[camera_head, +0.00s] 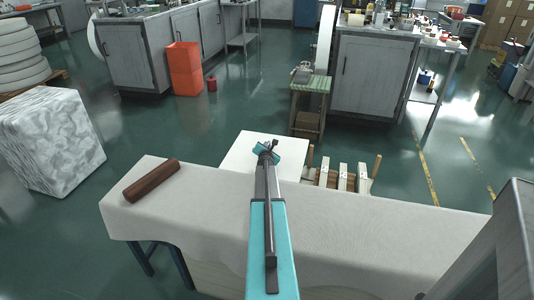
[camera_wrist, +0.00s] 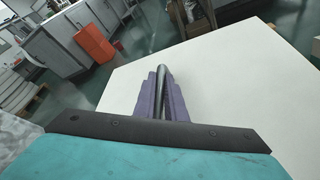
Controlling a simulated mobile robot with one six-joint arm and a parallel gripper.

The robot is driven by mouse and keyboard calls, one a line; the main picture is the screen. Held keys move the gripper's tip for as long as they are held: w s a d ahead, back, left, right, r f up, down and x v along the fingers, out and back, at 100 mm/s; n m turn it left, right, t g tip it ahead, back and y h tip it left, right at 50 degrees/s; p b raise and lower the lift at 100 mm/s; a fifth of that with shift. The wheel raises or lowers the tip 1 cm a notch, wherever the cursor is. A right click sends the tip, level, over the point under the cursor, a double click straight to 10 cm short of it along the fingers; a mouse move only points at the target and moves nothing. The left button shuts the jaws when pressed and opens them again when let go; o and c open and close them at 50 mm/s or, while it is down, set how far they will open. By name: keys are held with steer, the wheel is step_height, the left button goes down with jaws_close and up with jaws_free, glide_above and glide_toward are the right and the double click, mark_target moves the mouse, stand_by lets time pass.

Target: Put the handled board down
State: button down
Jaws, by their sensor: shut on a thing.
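The handled board is a flat white panel (camera_head: 238,153) at the far edge of the cloth-covered table in the head view. In the wrist view the white board (camera_wrist: 235,85) fills much of the right and middle. My gripper (camera_head: 267,148) is over the board; in the wrist view its purple fingers (camera_wrist: 163,95) are shut around a dark bar-like handle (camera_wrist: 162,70). The fingers and my arm hide part of the handle and board. I cannot tell whether the board touches anything beneath it.
The cloth-covered table (camera_head: 205,205) has a brown roller (camera_head: 151,180) at its left; its right part looks clear. A wooden rack with white slats (camera_head: 342,178) stands behind it.

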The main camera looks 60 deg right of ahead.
steer(key=shift+f+b, duration=0.6)
steer(key=shift+f, duration=0.35)
steer(key=shift+f, duration=0.1)
steer(key=c, duration=1.8)
jaws_free()
steer(key=shift+s+a, duration=0.1)
steer(key=shift+v, duration=5.95)
